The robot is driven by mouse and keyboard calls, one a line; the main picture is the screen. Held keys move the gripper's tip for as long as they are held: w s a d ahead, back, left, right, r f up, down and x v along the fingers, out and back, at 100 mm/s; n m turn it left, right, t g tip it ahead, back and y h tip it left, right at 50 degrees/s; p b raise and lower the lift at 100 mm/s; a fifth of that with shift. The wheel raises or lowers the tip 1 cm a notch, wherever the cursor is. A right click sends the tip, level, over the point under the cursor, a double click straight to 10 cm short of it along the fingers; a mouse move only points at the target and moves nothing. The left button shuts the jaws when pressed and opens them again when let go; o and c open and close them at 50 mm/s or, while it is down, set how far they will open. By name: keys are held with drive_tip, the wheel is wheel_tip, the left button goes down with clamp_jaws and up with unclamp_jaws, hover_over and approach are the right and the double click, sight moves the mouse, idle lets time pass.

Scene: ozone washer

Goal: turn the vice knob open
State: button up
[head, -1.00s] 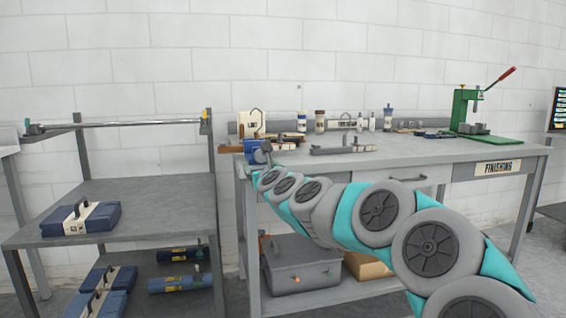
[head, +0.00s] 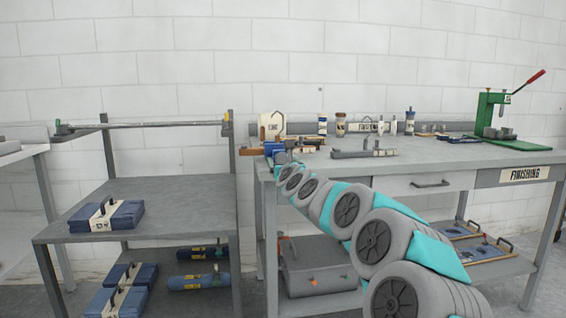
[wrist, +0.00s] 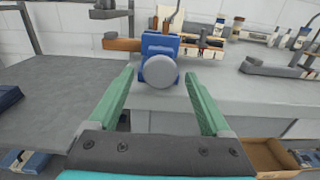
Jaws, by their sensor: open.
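The blue vice (wrist: 161,45) stands at the left front corner of the grey workbench. Its round grey knob (wrist: 160,71) faces my gripper in the wrist view. My gripper (wrist: 159,76) is open, with one green finger on each side of the knob and visible gaps between them. I cannot tell how far the fingertips reach along the knob. In the head view the vice (head: 277,148) shows at the end of my arm, and the arm hides the knob and most of the gripper.
The workbench (head: 430,154) carries bottles, tools and a green press (head: 490,115) at the right.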

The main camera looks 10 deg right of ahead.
drive_tip(key=shift+w, duration=0.1)
clamp_jaws()
idle(0.8)
